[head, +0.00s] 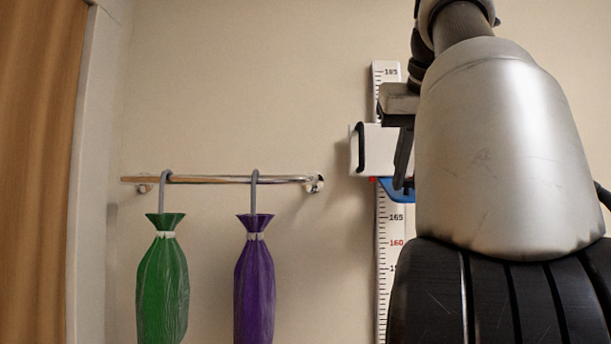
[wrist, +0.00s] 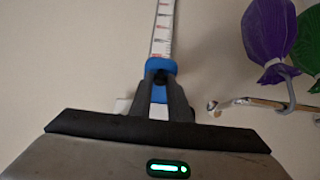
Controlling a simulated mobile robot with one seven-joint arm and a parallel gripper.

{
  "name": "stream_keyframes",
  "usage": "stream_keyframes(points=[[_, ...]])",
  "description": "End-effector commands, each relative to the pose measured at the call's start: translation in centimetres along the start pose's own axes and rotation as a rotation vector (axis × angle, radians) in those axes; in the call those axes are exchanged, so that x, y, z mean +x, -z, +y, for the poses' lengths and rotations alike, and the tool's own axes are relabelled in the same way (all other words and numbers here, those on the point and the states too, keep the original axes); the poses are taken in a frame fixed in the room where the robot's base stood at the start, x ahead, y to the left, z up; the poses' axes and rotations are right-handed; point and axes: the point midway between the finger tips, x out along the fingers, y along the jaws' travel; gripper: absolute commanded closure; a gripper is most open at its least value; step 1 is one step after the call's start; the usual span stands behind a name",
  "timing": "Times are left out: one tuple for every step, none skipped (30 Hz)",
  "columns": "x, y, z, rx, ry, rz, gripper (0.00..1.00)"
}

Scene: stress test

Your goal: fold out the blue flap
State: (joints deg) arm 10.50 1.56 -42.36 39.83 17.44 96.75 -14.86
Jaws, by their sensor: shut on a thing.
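A white measuring scale (head: 388,230) is fixed upright on the wall, with a white slider (head: 367,150) on it. The blue flap (head: 387,187) shows at the slider's lower edge, partly hidden behind my gripper (head: 402,178). In the wrist view the blue flap (wrist: 160,64) lies at and between the fingertips of my gripper (wrist: 160,78), which is shut on it. Some of the slider and the scale is hidden by my fingers and arm.
A metal rail (head: 220,179) is mounted on the wall to the left. A green umbrella (head: 162,280) and a purple umbrella (head: 254,280) hang from it by hooks. A wooden door or panel (head: 38,150) stands at the far left. The wall between rail and scale is bare.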

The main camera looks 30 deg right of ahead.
Motion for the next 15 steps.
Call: stream_keyframes(points=[[0.05, 0.07, -0.06, -0.001, 0.001, 0.001, 1.00], [0.05, 0.07, -0.06, -0.001, 0.001, 0.002, 1.00], [0.05, 0.07, -0.06, -0.001, 0.001, 0.002, 1.00], [0.05, 0.06, -0.06, -0.001, 0.001, 0.002, 1.00], [0.04, 0.06, -0.06, -0.001, 0.001, 0.002, 1.00], [0.05, 0.06, -0.05, -0.001, 0.001, 0.002, 1.00], [0.04, 0.06, -0.05, -0.001, 0.001, 0.002, 0.79], [0.04, 0.05, -0.05, -0.001, 0.001, 0.001, 0.74], [0.04, 0.05, -0.04, 0.000, 0.001, 0.001, 0.67], [0.04, 0.04, -0.04, 0.000, 0.001, 0.001, 0.65], [0.04, 0.04, -0.03, 0.000, 0.001, 0.001, 0.65], [0.04, 0.03, -0.03, 0.000, 0.000, 0.001, 0.65], [0.03, 0.03, -0.02, 0.000, 0.000, 0.001, 0.65], [0.03, 0.02, -0.02, 0.000, 0.000, 0.001, 0.65], [0.03, 0.02, -0.01, 0.000, 0.000, 0.001, 0.65]])
